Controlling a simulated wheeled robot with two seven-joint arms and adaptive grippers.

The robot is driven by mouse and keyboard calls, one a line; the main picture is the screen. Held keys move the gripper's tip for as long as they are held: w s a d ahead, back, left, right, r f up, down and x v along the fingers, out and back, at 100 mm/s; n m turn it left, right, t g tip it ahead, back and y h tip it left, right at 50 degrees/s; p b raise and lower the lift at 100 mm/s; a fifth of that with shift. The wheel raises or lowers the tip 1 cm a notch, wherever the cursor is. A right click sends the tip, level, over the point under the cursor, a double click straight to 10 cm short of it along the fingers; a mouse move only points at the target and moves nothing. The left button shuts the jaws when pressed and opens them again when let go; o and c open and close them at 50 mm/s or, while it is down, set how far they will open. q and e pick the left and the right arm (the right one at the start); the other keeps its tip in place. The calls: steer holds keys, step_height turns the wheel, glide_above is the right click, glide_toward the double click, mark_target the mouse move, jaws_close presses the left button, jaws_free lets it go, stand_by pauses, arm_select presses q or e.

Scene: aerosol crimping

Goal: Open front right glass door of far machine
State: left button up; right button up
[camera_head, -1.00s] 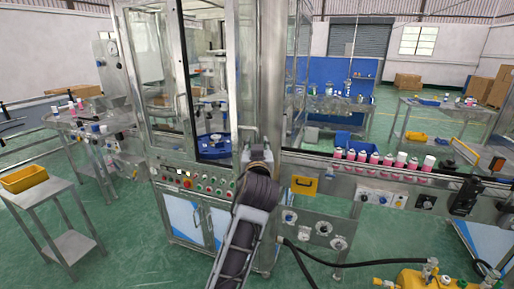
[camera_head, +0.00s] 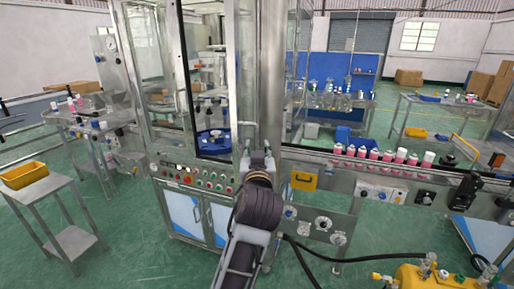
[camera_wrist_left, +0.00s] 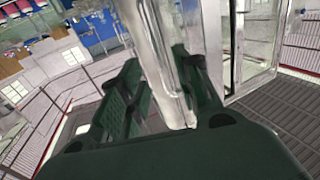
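The far machine (camera_head: 262,70) is a tall steel-framed cabinet with glass doors. Its front right glass door (camera_head: 207,60) looks closed, and a blue round part shows behind the glass. A pale handle piece (camera_head: 247,124) shows at the door's right edge. My left gripper (camera_head: 257,160) is just below and beside it, with its fingers apart. In the left wrist view, a bright metal bar (camera_wrist_left: 163,60) runs between the two dark green fingers of the left gripper (camera_wrist_left: 165,95). I cannot tell whether they touch it. My right gripper is not in view.
A conveyor with several pink cans (camera_head: 375,154) runs right from the machine. A button panel (camera_head: 195,178) is below the doors. A yellow tank (camera_head: 425,275) stands at the lower right. A small table with a yellow bin (camera_head: 24,175) is at the left; green floor lies between.

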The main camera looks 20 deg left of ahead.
arm_select(q)
steer(key=shift+s+d, duration=0.2)
steer(key=shift+s, duration=0.45)
